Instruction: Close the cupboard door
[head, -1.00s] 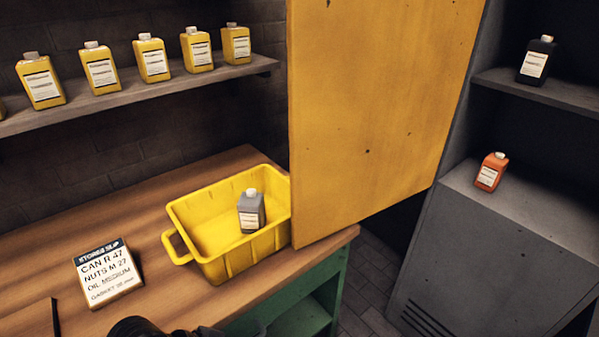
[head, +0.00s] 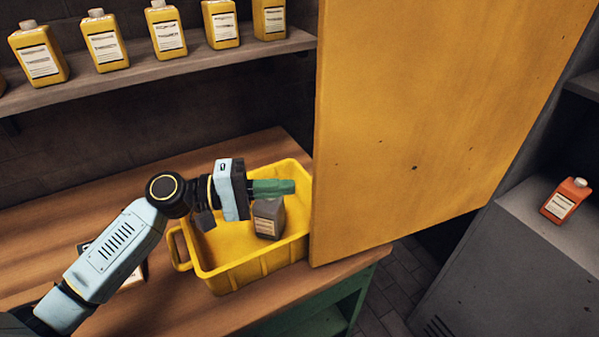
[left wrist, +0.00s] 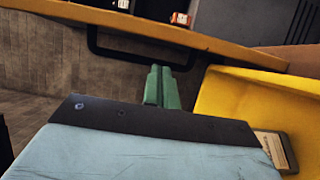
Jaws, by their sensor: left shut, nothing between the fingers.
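The cupboard door (head: 415,120) is a big yellow panel standing open, swung out past the right end of the workbench. In the left wrist view the door (left wrist: 150,27) runs across the top, with a black bar handle (left wrist: 92,42) on its face. My left gripper (head: 292,187) is shut and empty, its green fingers above the yellow crate and just left of the door's edge. In the left wrist view the shut fingers (left wrist: 160,72) point toward the door and overlap the handle's lower bar; I cannot tell whether they touch. My right gripper is out of view.
The yellow crate (head: 240,277) stands on the wooden workbench (head: 145,317) with a grey can (head: 268,218) inside. A shelf (head: 160,75) with several yellow cans runs behind. A grey cabinet (head: 520,262) at the right carries an orange can (head: 565,200). My forearm partly covers the printed slip.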

